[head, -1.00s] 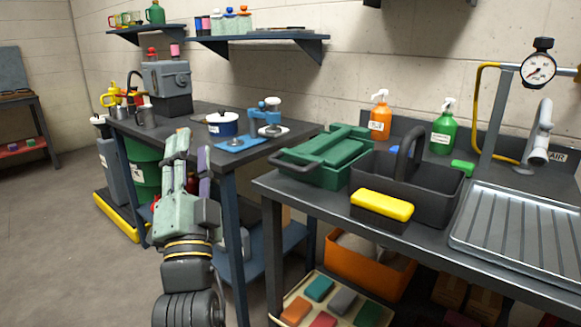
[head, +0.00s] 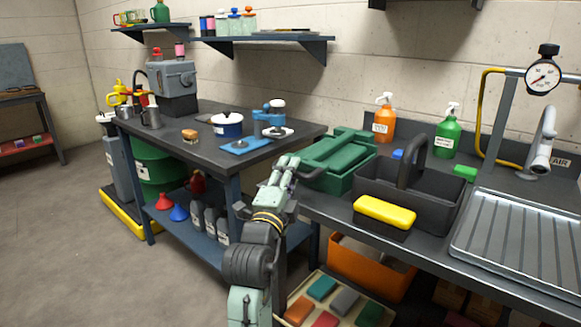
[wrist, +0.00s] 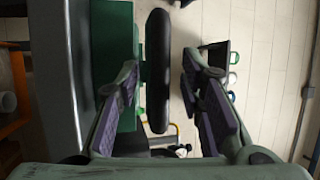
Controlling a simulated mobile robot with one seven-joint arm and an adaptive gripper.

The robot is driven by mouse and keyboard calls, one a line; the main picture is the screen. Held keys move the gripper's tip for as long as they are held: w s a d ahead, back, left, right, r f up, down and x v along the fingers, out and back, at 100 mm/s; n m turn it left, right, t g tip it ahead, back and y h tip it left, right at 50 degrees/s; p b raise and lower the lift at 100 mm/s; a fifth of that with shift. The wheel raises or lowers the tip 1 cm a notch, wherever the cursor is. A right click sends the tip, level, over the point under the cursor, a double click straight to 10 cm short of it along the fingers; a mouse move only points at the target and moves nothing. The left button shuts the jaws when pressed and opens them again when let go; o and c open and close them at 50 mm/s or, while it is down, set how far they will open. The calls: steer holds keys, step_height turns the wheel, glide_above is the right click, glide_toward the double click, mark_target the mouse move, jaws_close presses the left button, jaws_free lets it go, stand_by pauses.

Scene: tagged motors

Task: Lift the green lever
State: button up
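The green box (head: 340,157) sits at the left end of the right-hand bench, with a dark bar handle (head: 311,175) on its near left side. In the wrist view the green box (wrist: 112,60) is at left and its black bar (wrist: 158,70) stands upright in the picture. My gripper (head: 284,166) is at the left end of the box, by the handle. In the wrist view my gripper (wrist: 166,88) is open, with the bar between its two purple-padded fingers and gaps showing on both sides. I cannot make out a separate green lever.
A dark caddy (head: 430,195) with a yellow-topped block (head: 384,210) stands right of the box. The left table (head: 200,155) holds a blue pot (head: 227,125) and a blue-based device (head: 270,118). A tray of coloured blocks (head: 330,300) lies below.

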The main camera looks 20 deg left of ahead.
steer(key=shift+w+r, duration=0.15)
steer(key=shift+w, duration=0.4)
jaws_close()
stand_by(0.5)
